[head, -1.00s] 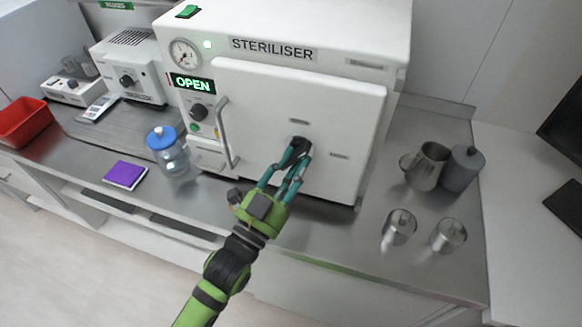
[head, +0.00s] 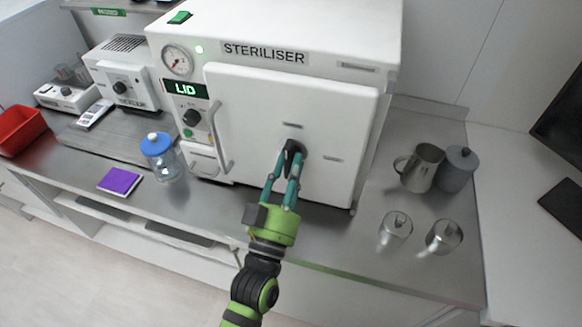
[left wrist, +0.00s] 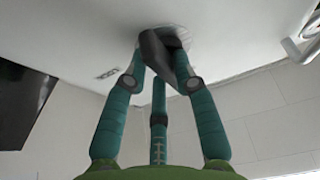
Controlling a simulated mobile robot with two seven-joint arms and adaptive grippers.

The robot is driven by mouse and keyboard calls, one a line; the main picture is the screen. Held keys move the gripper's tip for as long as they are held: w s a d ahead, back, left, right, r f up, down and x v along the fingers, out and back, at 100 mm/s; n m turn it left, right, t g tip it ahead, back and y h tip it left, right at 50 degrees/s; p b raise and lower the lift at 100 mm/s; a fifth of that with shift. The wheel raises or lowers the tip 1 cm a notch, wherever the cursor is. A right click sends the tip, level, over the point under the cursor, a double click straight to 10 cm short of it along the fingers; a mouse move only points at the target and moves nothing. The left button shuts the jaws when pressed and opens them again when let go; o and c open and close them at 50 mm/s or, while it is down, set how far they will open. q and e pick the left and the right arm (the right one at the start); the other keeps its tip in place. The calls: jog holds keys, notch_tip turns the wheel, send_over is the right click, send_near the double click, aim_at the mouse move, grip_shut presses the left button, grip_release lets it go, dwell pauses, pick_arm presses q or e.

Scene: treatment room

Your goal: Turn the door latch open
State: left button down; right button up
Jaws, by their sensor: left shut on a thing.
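The door latch is a dark lever (head: 291,148) on a round mount, on the white door (head: 340,115) of the steriliser (head: 290,18). In the left wrist view, the latch (left wrist: 158,55) is a dark block between the fingertips. My left gripper (head: 286,165) is shut on it, its teal fingers on both sides and hiding part of it. The same gripper also shows in the left wrist view (left wrist: 166,80). The door looks flush with the front. The green display (head: 186,90) reads "LID". My right gripper is in neither view.
A bar handle (head: 222,138) stands out left of the latch. A blue-lidded jar (head: 166,165) and a purple book (head: 120,181) are on the counter at left. The counter before the door is bare.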

pick_arm(q)
jog(key=shift+a+r, duration=0.2)
jog(key=shift+r, duration=0.4)
jog(key=c, duration=1.1)
grip_release()
jog(key=shift+f, duration=0.15)
jog(key=shift+f, duration=0.2)
jog(key=v, duration=1.2)
